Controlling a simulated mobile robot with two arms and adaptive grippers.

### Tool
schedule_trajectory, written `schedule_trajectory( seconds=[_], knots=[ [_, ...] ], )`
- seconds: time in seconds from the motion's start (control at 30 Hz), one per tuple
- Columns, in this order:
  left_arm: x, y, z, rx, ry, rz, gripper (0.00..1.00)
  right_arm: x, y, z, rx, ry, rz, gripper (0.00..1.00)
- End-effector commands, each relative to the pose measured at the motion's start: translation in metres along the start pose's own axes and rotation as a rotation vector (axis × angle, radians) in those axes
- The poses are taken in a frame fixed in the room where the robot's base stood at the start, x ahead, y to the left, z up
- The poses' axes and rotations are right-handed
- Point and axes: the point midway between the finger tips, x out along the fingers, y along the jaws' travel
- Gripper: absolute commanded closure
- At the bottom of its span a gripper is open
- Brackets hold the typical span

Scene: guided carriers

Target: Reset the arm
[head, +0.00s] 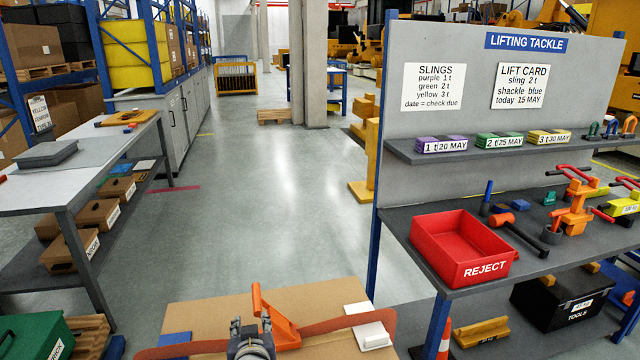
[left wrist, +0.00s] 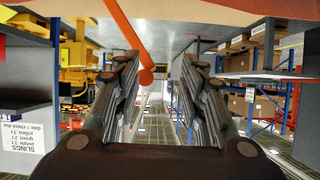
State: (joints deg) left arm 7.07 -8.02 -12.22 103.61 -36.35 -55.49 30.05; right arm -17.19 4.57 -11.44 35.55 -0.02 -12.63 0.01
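My left gripper (head: 250,338) is at the bottom of the head view, low over a cardboard-coloured top (head: 205,308), close beside an orange lever piece (head: 278,322). In the left wrist view its two fingers (left wrist: 158,65) stand apart with nothing clasped between them. An orange bar with a rounded end (left wrist: 146,76) shows there by the left finger; I cannot tell whether they touch. A red-brown strap (head: 335,324) runs across the cardboard top on both sides of the orange piece, to a white block (head: 371,331). My right gripper is out of view.
At right a blue-framed bench (head: 400,222) carries a red REJECT bin (head: 462,250) and several tools, with slings on the shelf (head: 400,149) above. A grey table (head: 85,190) stands at left. The floor (head: 265,200) between is clear. An orange cone (head: 444,340) stands at the bottom.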

Motion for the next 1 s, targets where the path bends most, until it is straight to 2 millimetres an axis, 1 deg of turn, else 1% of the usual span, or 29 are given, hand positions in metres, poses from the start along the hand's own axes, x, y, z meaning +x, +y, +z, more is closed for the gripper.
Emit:
schedule_trajectory(
  seconds=[0.03, 0.07, 0.1, 0.13, 0.17, 0.2, 0.27, 0.3, 0.4, 0.5, 0.6, 0.83, 0.87, 0.9, 1.0],
  knots=[
    [-0.007, -0.014, 0.022, 0.011, -0.05, -0.007, 0.62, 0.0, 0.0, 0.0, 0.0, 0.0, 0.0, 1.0],
    [-0.013, -0.022, 0.036, 0.02, -0.083, -0.009, 0.62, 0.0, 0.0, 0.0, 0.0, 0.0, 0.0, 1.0],
    [-0.022, -0.033, 0.055, 0.034, -0.132, -0.008, 0.62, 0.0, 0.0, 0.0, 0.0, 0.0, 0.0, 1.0],
    [-0.03, -0.042, 0.07, 0.046, -0.172, -0.007, 0.62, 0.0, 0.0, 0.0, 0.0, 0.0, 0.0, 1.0],
    [-0.04, -0.05, 0.086, 0.059, -0.214, -0.002, 0.62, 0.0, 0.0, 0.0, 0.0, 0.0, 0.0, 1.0],
    [-0.053, -0.06, 0.105, 0.079, -0.269, 0.008, 0.62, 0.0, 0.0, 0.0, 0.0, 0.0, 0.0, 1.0],
    [-0.076, -0.074, 0.132, 0.112, -0.35, 0.029, 0.62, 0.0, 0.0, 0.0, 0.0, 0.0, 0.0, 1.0],
    [-0.091, -0.082, 0.148, 0.135, -0.4, 0.045, 0.62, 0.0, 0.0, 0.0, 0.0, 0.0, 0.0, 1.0],
    [-0.126, -0.095, 0.177, 0.186, -0.502, 0.089, 0.62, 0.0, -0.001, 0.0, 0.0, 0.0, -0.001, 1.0],
    [-0.156, -0.104, 0.197, 0.232, -0.579, 0.134, 0.62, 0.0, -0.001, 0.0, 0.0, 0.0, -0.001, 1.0],
    [-0.183, -0.111, 0.212, 0.273, -0.644, 0.176, 0.62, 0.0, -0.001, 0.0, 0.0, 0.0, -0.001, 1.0],
    [-0.242, -0.122, 0.237, 0.362, -0.769, 0.278, 0.62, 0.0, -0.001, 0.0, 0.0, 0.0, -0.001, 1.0],
    [-0.246, -0.123, 0.24, 0.372, -0.78, 0.289, 0.62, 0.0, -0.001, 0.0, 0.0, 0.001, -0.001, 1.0],
    [-0.236, -0.121, 0.246, 0.369, -0.78, 0.285, 0.62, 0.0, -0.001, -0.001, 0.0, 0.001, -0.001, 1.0],
    [-0.224, -0.118, 0.261, 0.368, -0.787, 0.283, 0.62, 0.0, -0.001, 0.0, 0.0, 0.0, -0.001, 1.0]
  ],
)
